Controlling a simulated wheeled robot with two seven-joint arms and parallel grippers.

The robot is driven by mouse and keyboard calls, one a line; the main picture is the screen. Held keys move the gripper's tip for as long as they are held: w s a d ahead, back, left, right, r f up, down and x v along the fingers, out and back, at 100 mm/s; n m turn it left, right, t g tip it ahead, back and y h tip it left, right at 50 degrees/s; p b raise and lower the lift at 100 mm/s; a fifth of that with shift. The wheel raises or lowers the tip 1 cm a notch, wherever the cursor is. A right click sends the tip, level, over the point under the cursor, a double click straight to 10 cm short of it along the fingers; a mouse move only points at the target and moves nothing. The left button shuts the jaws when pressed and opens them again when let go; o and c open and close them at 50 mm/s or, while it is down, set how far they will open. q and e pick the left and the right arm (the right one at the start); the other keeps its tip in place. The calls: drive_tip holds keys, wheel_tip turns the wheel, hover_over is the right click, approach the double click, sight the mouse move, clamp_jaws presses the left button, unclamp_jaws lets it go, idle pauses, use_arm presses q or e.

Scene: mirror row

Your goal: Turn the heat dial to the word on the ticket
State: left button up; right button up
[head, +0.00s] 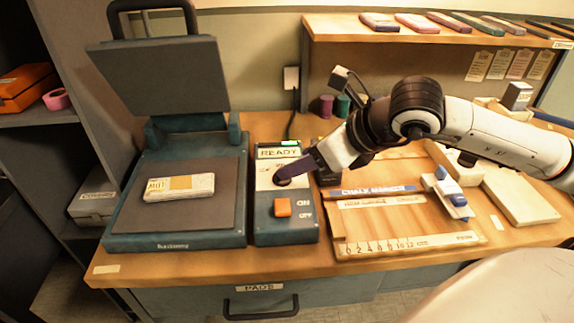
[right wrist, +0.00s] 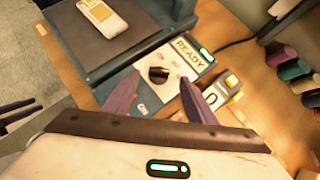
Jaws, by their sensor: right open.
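The heat dial (right wrist: 158,75) is a dark round knob on the pale panel of the control box (head: 286,236). The words around it are too small to read. My right gripper (right wrist: 160,98) is open, its two purple fingers apart with the dial between and just beyond their tips. In the head view the fingers (head: 295,172) cover much of the dial. Dark prongs at the wrist view's left edge look like my left gripper (right wrist: 18,112).
The heat press's lid (head: 165,75) stands raised. A lit READY sign (head: 280,152) tops the control box; an orange switch (head: 282,207) sits below the dial. A ruled wooden board (head: 405,243) and a blue-and-white tool (head: 447,190) lie to the right. Spools (head: 326,105) stand behind.

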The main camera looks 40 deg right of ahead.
sight(287, 180)
drive_tip(key=shift+x, duration=0.85)
drive_tip(key=p+x, duration=0.1)
drive_tip(key=x, duration=0.1)
drive_tip(key=shift+w+f, duration=0.15)
drive_tip(key=shift+w, duration=0.05)
drive_tip(key=shift+w+a+f, duration=0.15)
drive_tip(key=shift+w+f, duration=0.25)
drive_tip(key=shift+f, duration=0.1)
drive_tip(key=c, duration=1.1)
